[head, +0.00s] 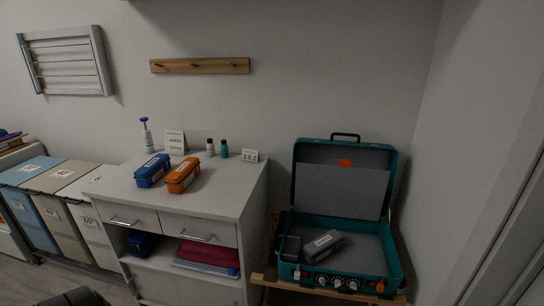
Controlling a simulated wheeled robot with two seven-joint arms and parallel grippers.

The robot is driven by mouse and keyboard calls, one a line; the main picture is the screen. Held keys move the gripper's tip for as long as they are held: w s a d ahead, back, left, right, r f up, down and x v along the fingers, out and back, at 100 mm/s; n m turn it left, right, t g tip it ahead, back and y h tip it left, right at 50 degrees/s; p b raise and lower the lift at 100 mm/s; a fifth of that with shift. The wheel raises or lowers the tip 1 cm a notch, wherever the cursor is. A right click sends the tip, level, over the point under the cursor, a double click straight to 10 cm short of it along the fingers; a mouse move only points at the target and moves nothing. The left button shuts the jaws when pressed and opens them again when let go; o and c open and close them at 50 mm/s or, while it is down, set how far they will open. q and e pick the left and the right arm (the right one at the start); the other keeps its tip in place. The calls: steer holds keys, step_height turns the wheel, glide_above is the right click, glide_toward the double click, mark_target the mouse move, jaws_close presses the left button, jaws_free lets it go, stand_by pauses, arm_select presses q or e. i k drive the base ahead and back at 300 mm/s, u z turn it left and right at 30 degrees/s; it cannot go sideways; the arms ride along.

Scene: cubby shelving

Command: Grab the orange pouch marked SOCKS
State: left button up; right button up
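An orange pouch (184,176) with a white label lies on top of the white dresser (225,191). The lettering on its label is too small to read. A blue pouch (152,171) with a similar label lies close beside it on the left. Neither of my grippers can be made out in the head view. A dark rounded shape at the bottom left edge is cut off, and I cannot tell what it is.
Behind the pouches stand a pump bottle (147,136), a small card (174,142), two small bottles and a number block (250,156). Right of the dresser, an open teal suitcase (390,239) holds dark grey pouches. Lidded bins (48,178) stand left. The dresser top's front is clear.

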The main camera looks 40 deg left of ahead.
mark_target(181, 177)
steer(key=u, duration=2.2)
steer(key=i, duration=0.15)
steer(key=z, duration=0.25)
